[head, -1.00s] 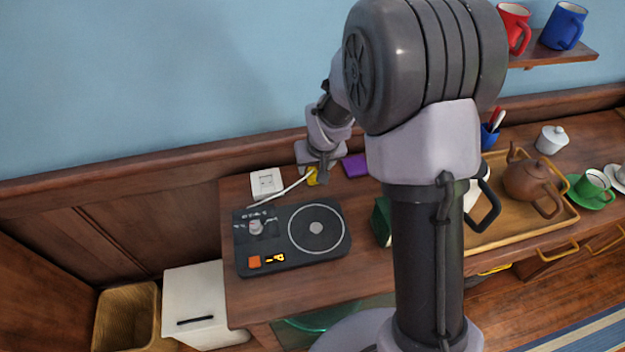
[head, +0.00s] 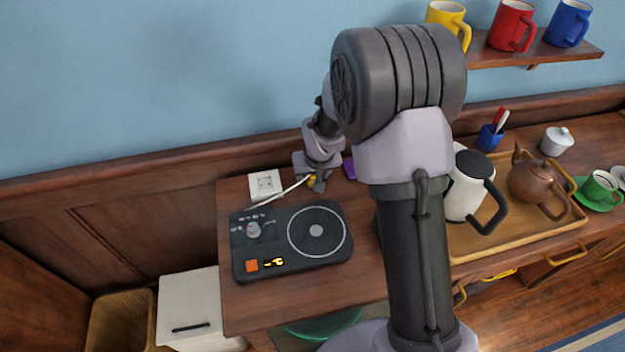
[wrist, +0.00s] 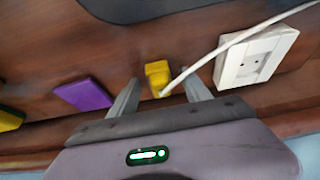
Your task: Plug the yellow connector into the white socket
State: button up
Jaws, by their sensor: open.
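The yellow connector (wrist: 158,78) lies on the wooden counter, with a white cable running from it. In the wrist view it sits just ahead of and between the two fingers of my gripper (wrist: 160,98), which is open. In the head view the connector (head: 311,183) is partly hidden by my gripper (head: 318,185). The white socket (wrist: 256,55) is a square block with two holes, to the right of the connector in the wrist view. In the head view the socket (head: 265,184) stands near the wall, left of my gripper.
A purple block (wrist: 84,94) lies beside the connector, on the side away from the socket. A black hot plate device (head: 270,262) stands in front of the socket. A wooden tray (head: 500,240) with a kettle and teapot is to the right.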

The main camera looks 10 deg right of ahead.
grip_shut()
jog(key=shift+r, duration=0.15)
jog(key=shift+r, duration=0.25)
notch_tip(320, 180, up, 4)
jog(key=shift+s+f+p, duration=0.1)
jog(key=shift+f+p, duration=0.15)
jog(key=shift+p, duration=0.95)
jog(key=s+a+b, duration=0.1)
jog(key=s, duration=0.4)
jog(key=s+a+b, duration=0.1)
jog(key=s, duration=0.3)
jog(key=s+a+b, duration=0.1)
jog(key=s, duration=0.4)
jog(key=shift+s+a+r, duration=0.2)
jog(key=shift+s+r, duration=0.1)
jog(key=shift+s, duration=0.05)
jog(key=shift+s+r, duration=0.1)
jog(key=shift+s, duration=0.3)
